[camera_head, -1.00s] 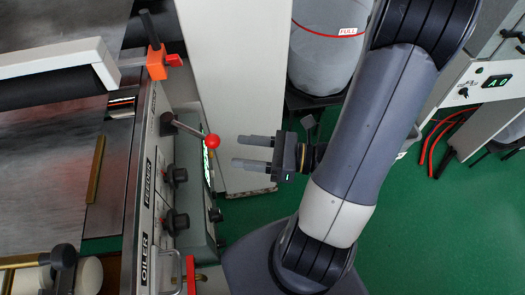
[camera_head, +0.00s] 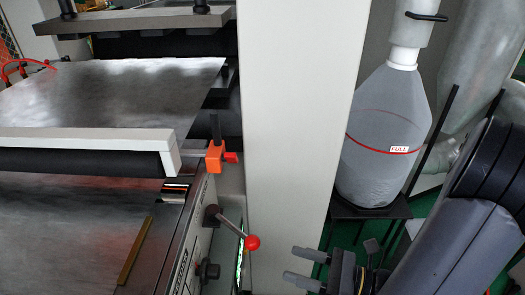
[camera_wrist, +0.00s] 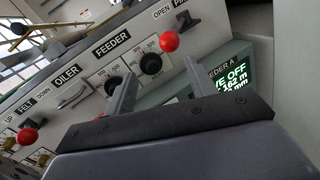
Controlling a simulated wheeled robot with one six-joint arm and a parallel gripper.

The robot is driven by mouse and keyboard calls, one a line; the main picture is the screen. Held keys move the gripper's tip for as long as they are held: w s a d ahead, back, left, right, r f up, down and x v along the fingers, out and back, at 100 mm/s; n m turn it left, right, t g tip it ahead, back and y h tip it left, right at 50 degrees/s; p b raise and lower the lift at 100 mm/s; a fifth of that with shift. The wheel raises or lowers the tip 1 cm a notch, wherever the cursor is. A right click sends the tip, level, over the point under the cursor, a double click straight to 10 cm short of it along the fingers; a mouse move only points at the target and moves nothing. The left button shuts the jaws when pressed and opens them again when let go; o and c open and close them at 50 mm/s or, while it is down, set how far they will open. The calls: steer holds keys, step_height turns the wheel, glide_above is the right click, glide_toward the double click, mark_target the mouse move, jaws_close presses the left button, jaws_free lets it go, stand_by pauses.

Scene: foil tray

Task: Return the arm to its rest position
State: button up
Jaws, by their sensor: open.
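My gripper (camera_head: 294,265) is at the bottom of the head view, at the end of my grey arm (camera_head: 445,245). Its two grey fingers point left and stand apart, with nothing between them. The red-knobbed lever (camera_head: 252,242) of the machine is up and left of the fingertips, apart from them in the picture. In the wrist view my gripper (camera_wrist: 157,85) is open and empty, facing the machine's control panel. The lower arm is cut off by the frame.
The panel carries a black FEEDER knob (camera_wrist: 150,64), red knobs and a lit screen (camera_wrist: 232,82). A pale upright column (camera_head: 290,120) stands behind my gripper. A grey bag (camera_head: 385,110) marked FULL hangs near my arm. Green floor shows between them.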

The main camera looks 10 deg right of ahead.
mark_target(252, 250)
steer(key=shift+a, duration=0.15)
steer(key=shift+p+x, duration=0.3)
steer(key=shift+x, duration=3.3)
steer(key=shift+w, duration=0.1)
steer(key=shift+w+a, duration=0.15)
steer(key=shift+a, duration=0.1)
steer(key=shift+x, duration=1)
